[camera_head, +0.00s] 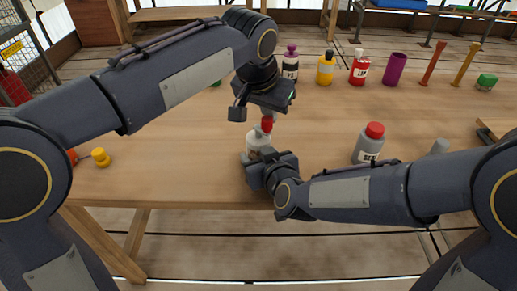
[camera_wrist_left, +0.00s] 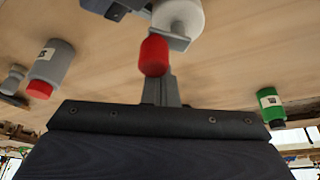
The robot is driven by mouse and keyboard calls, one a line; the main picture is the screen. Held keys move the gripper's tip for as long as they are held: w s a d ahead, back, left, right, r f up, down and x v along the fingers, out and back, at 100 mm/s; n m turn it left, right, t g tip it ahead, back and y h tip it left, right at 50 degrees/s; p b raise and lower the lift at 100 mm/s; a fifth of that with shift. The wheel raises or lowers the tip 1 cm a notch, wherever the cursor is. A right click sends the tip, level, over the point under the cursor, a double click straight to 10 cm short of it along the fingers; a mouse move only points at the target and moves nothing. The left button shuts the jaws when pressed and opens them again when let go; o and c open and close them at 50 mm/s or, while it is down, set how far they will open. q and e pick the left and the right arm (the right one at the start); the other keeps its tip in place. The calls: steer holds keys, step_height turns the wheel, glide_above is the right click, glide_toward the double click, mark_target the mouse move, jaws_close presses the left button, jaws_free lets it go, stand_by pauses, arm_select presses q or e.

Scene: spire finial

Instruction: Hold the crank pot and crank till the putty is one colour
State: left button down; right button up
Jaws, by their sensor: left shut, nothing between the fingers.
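The crank pot (camera_head: 257,140), pale with a small label, stands near the table's front edge. Its red crank knob (camera_head: 267,124) shows at its top; in the left wrist view the red knob (camera_wrist_left: 154,55) sits at the end of a grey crank bar (camera_wrist_left: 171,39) over the whitish pot (camera_wrist_left: 182,14). My left gripper (camera_head: 268,114) points down at the knob from above. Its fingers (camera_wrist_left: 161,88) are shut, their tips close against the knob with nothing between them. My right gripper (camera_head: 262,166) is low at the pot's front side; its fingers are hidden. The putty is not visible.
A grey bottle with a red cap (camera_head: 370,144) stands to the right. Yellow (camera_head: 326,70) and red (camera_head: 358,69) bottles, a purple cup (camera_head: 395,70) and other items line the back.

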arm_select(q)
steer(key=shift+s+d, duration=0.25)
steer(key=shift+s, duration=0.85)
stand_by(0.9)
steer(key=shift+r, duration=3.5)
steer(key=shift+w+d+f, duration=0.1)
steer(key=shift+d+f, duration=0.1)
steer(key=shift+f, duration=1.8)
steer(key=shift+f, duration=0.15)
steer(key=shift+f, duration=1.35)
